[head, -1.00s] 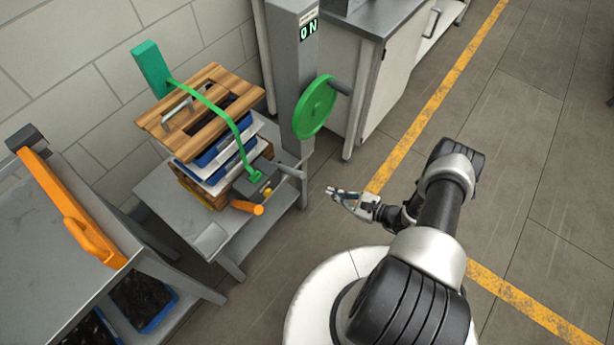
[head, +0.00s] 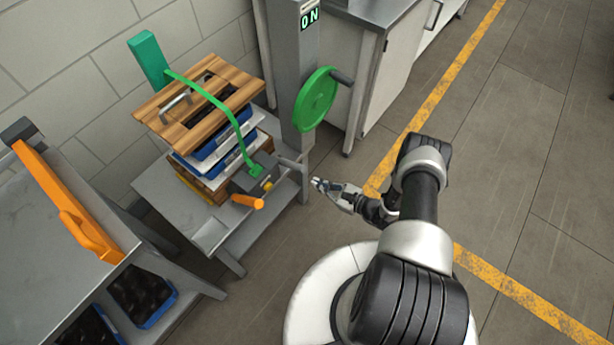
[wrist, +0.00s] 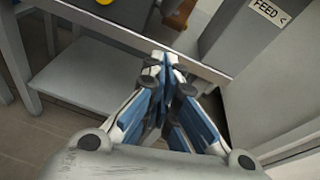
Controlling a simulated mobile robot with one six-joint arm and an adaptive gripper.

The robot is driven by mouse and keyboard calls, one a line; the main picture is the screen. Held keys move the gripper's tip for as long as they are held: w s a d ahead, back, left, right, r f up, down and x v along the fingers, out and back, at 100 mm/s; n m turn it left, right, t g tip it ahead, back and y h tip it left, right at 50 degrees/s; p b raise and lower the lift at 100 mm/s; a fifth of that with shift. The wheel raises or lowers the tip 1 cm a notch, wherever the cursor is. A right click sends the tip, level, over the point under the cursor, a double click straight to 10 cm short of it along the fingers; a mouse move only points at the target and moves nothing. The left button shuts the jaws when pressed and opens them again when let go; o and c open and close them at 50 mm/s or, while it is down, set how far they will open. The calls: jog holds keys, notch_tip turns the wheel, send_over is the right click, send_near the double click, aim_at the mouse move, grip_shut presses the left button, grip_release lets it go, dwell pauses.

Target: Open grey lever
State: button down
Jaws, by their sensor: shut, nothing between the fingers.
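A short grey lever (head: 290,163) sticks out to the right from a dark grey clamp box (head: 252,178) at the bench's right edge. A green strap (head: 232,122) runs from the box over the stack. An orange handle (head: 247,202) and a small yellow knob (head: 267,185) sit beside the lever. My gripper (head: 316,183) is just right of the lever's end, apart from it, with its fingers together and empty. In the wrist view the closed fingers (wrist: 165,62) point at the bench edge; I cannot make out the grey lever there.
A grey post (head: 292,75) with a green handwheel (head: 316,99) stands behind the bench (head: 165,195). Wooden boards (head: 205,100) and blue trays are stacked on it. Another table (head: 50,240) with an orange bar is at the left. The floor to the right is clear.

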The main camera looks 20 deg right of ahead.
aim_at(289, 165)
jog(key=w+a+r, duration=0.1)
jog(key=a, duration=0.1)
jog(key=w+a+r, duration=0.1)
jog(key=w, duration=0.1)
jog(key=shift+w+a+r, duration=0.25)
jog(key=shift+a+r, duration=0.1)
jog(key=shift+r, duration=0.05)
jog(key=shift+r, duration=0.1)
